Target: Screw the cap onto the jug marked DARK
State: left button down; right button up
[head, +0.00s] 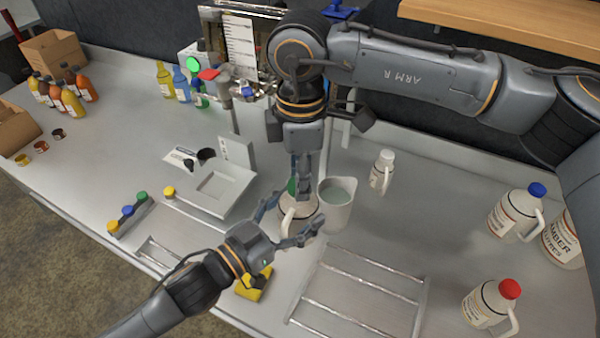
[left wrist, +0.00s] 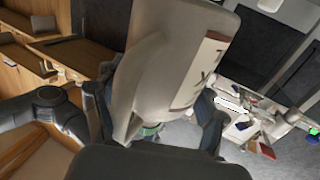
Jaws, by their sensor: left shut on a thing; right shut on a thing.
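A white jug (head: 297,218) stands upright on the counter near the middle, in the grasp of my left gripper (head: 288,225). It fills the middle of the left wrist view (left wrist: 170,65), with only part of its label showing, so I cannot read the whole word. My right gripper (head: 303,190) points down over the jug's mouth and is shut on a green cap (head: 292,186). The fingers hide much of the cap and neck, so I cannot tell how far the cap is seated. Some green (left wrist: 150,130) also shows at the jug's end in the left wrist view.
A grey pitcher (head: 338,205) of liquid stands close to the jug's right. A white-capped small jug (head: 382,170), a blue-capped jug (head: 516,212) and a red-capped jug (head: 490,303) stand farther right. A yellow sponge (head: 253,285) lies by my left wrist. A slatted rack (head: 360,290) lies in front.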

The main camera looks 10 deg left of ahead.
jog(key=o, duration=0.7)
jog(key=shift+r, duration=0.15)
jog(key=shift+r, duration=2.15)
jog(key=shift+c, duration=0.3)
